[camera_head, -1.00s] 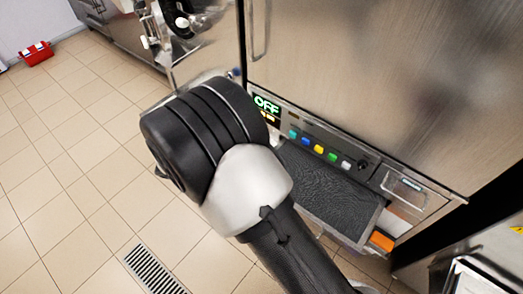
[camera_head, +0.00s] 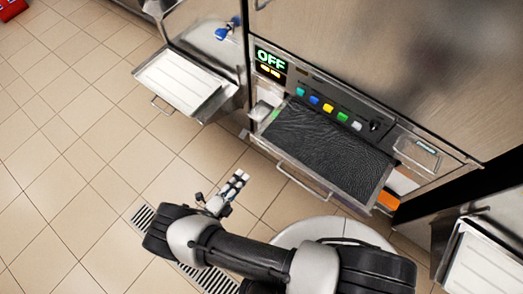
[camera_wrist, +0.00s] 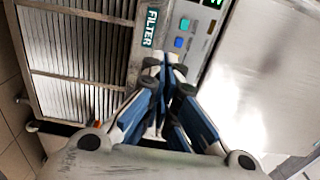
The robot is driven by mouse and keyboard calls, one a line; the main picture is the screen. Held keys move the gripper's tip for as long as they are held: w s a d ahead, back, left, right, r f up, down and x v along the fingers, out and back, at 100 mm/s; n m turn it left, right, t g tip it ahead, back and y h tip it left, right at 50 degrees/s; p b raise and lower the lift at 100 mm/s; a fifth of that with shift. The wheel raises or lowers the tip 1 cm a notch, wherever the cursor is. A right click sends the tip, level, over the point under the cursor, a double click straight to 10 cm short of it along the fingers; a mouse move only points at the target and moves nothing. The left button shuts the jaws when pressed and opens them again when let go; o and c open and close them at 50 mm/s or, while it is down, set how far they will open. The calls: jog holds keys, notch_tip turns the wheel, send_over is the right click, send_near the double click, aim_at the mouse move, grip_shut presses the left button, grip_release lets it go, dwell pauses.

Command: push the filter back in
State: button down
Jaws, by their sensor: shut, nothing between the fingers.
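The filter (camera_head: 335,155) is a black mesh panel in a metal frame. It sticks out like a drawer below the button panel of the freezer in the head view. A metal handle bar (camera_head: 290,172) runs along its front edge. My gripper (camera_head: 240,177) is shut and empty, in front of the filter and to its left, apart from it in the head view. In the wrist view the shut fingers (camera_wrist: 160,68) point toward a panel with a "FILTER" label (camera_wrist: 151,28). I cannot tell from that view how far the fingers are from the panel.
The freezer's control panel (camera_head: 320,98) shows "OFF" and coloured buttons above the filter. A white tray (camera_head: 183,80) juts out to the left. An orange block (camera_head: 388,201) sits at the filter's right end. A ribbed metal grille (camera_wrist: 75,55) fills the wrist view's left. The tiled floor is open at left.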

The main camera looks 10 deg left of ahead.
aim_at(267, 147)
jog(key=x, duration=1.2)
jog(key=shift+w+d+b, duration=0.15)
jog(key=shift+d+b, duration=0.05)
jog(key=shift+b, duration=0.2)
